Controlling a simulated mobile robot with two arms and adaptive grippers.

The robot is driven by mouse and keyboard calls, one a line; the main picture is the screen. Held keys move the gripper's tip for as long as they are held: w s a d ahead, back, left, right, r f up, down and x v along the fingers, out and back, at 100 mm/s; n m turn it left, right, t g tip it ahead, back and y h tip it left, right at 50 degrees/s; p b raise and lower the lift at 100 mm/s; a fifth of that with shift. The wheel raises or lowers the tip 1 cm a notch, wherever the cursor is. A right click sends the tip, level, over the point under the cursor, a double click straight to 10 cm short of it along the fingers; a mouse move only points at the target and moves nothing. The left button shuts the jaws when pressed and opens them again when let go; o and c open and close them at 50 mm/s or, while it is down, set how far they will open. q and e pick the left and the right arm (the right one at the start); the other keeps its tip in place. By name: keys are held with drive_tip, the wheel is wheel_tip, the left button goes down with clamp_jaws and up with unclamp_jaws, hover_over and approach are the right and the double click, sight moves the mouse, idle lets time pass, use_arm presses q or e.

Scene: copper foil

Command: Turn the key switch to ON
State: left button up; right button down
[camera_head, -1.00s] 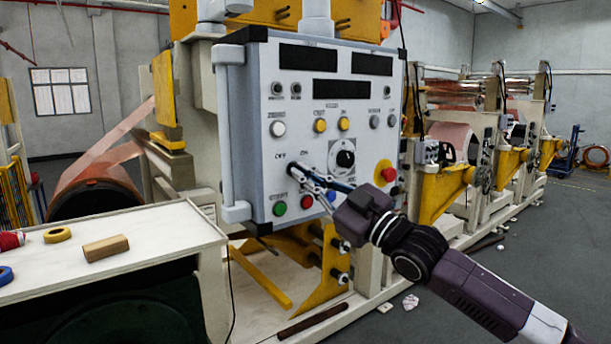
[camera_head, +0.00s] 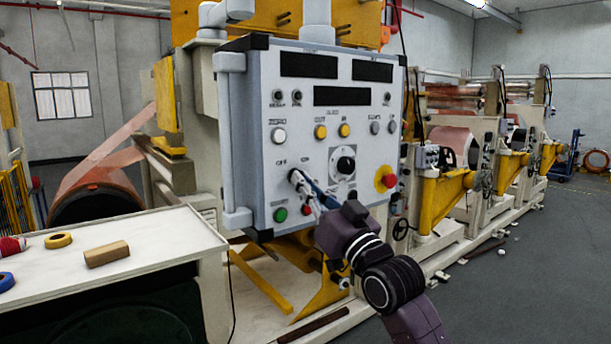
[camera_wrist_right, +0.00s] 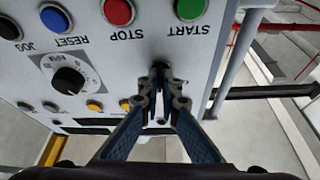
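The control panel (camera_head: 258,110) stands in front of me in the head view. The key switch is at its lower left, below the OFF and ON labels, and is mostly hidden by my right gripper (camera_head: 298,182). In the right wrist view, the dark key switch (camera_wrist_right: 160,67) sits between the close-set fingertips of my right gripper (camera_wrist_right: 160,86). The fingers look shut on it from both sides. The key's exact angle cannot be made out. My left gripper is not in view.
Close to the gripper are the green START button (camera_head: 280,215), the red STOP button (camera_head: 306,210) and the black dial (camera_head: 346,165). A red emergency button (camera_head: 389,181) is farther right. A white table (camera_head: 165,235) with tape rolls and a block is at left.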

drive_tip(key=shift+s+r+m+t+h+p, duration=0.1)
drive_tip(key=shift+r+m+t+h+p, duration=0.1)
drive_tip(key=shift+m+h+p, duration=0.65)
drive_tip(key=shift+r+m+t+h+p, duration=0.2)
drive_tip(key=shift+m+p, duration=0.5)
drive_tip(key=shift+m, duration=0.6)
drive_tip(key=shift+s+r+m+t+h+p, duration=0.1)
drive_tip(key=shift+m+t+h+p, duration=0.1)
drive_tip(key=shift+m+h+p, duration=0.65)
drive_tip(key=shift+m+y, duration=0.3)
drive_tip(key=c, duration=2.3)
unclamp_jaws()
drive_tip(key=shift+w+a+f, duration=0.1)
drive_tip(key=shift+w+f, duration=0.05)
drive_tip(key=shift+w, duration=0.05)
drive_tip(key=shift+o, duration=0.6)
drive_tip(key=shift+f, duration=0.25)
drive_tip(key=shift+f, duration=0.1)
drive_tip(key=v, duration=1.1)
drive_tip(key=shift+s, duration=0.45)
drive_tip(key=shift+f, duration=0.1)
